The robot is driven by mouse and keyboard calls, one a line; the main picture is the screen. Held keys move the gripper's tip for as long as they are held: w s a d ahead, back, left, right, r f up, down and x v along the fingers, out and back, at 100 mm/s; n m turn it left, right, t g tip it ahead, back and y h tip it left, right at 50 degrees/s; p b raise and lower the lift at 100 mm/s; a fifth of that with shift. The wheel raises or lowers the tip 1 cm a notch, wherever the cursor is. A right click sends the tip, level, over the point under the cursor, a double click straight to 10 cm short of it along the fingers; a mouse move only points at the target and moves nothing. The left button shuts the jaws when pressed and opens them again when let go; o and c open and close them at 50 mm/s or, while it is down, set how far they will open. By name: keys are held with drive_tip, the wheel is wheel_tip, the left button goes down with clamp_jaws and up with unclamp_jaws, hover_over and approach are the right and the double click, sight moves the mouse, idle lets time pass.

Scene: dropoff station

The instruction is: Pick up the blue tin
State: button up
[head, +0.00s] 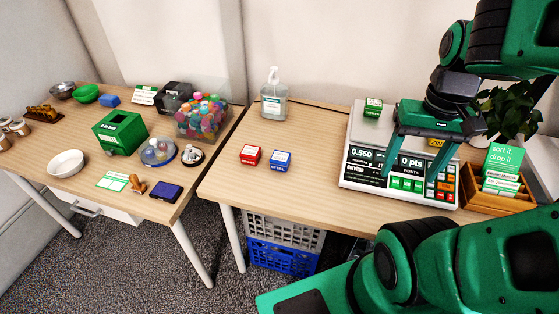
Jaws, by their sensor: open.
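A small blue tin (280,161) with a white label band stands on the right-hand table, just right of a similar red tin (250,156). A green tin (373,108) sits on the top of the white scale (350,137). My gripper (412,166) is open and hangs in front of the scale's display and buttons, well to the right of the blue tin. No tin shows between its fingers. The scale's display is partly hidden by my gripper.
A sanitizer bottle (274,94) stands behind the tins. A wooden card box (497,201) and a plant (510,112) are at the right. The left table (100,158) is crowded with bowls, a green box and a bottle-cap container. Bare tabletop (310,192) lies in front of the tins.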

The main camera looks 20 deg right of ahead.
drive_tip(key=w+a+f+n, duration=0.1)
drive_tip(key=w+f+n, duration=0.1)
drive_tip(key=w+n, duration=0.5)
drive_tip(key=n+t+y, duration=0.3)
drive_tip(key=n+y, duration=0.1)
drive_tip(key=n, duration=0.5)
approach(281, 156)
drive_tip(key=shift+n, duration=0.4)
drive_tip(key=x, duration=0.4)
drive_tip(key=shift+w+a+f, duration=0.15)
drive_tip(key=shift+a, duration=0.1)
drive_tip(key=shift+s+x, duration=0.1)
drive_tip(key=shift+x, duration=1.45)
drive_tip(key=shift+s+x, duration=0.15)
drive_tip(key=shift+x, duration=1.4)
drive_tip(key=shift+d+f, duration=0.1)
drive_tip(key=shift+d, duration=0.05)
drive_tip(key=c, duration=1.3)
